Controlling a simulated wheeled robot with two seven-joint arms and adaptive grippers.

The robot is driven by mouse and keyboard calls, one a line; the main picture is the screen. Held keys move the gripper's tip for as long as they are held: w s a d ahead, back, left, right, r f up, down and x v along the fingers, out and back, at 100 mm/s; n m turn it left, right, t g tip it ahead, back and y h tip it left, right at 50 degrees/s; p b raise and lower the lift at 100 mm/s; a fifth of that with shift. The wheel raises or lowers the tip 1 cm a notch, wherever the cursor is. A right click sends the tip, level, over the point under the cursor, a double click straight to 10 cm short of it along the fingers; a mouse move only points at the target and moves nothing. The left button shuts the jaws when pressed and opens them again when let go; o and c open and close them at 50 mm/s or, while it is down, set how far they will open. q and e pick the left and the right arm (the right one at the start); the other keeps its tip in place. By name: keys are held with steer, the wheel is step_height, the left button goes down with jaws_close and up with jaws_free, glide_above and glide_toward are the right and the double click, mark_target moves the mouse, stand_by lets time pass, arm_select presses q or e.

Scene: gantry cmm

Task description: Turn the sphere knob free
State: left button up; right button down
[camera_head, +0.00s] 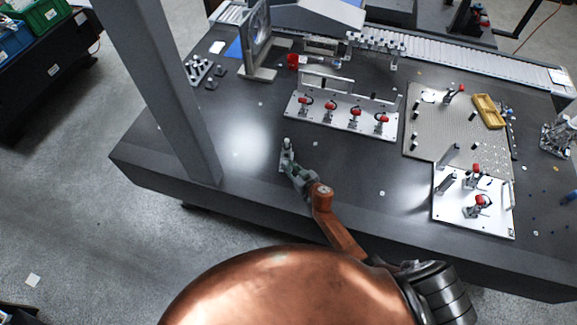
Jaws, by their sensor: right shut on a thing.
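A small pale stand (284,155) with an upright post and a light tip (287,141) is on the dark table, left of the table's middle near the front. My right gripper (292,168) reaches it from the lower right and is shut at the stand's near side. I take the thing between its fingers to be the sphere knob, which the fingers mostly hide. I cannot see the knob's turn angle or how loose it is. My left gripper is not in view.
A plate with several red clamps (346,115) lies behind the stand. A perforated plate (425,142) and a white clamp plate (450,215) are to the right. A grey column (160,90) rises at the left. The table around the stand is bare.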

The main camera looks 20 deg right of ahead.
steer(key=shift+w+d+n+g+y, duration=0.15)
steer(key=shift+d+n+g+y, duration=0.25)
steer(key=shift+n+y, duration=0.45)
steer(key=shift+w+d+n+g+y, duration=0.15)
steer(key=shift+n+g+y, duration=0.35)
steer(key=shift+n+y, duration=0.4)
steer(key=shift+d+f+n+g+y+b, duration=0.1)
steer(key=shift+f+n+g+y+b, duration=0.1)
steer(key=shift+n+g+y+b, duration=0.65)
steer(key=shift+w+r+n+g+y+b, duration=0.1)
steer(key=shift+w+n+g+y+b, duration=0.05)
steer(key=shift+n+g+y+b, duration=0.65)
steer(key=c, duration=1.8)
jaws_free()
steer(key=shift+r+t, duration=0.1)
steer(key=shift+t, duration=0.15)
steer(key=shift+o, duration=0.2)
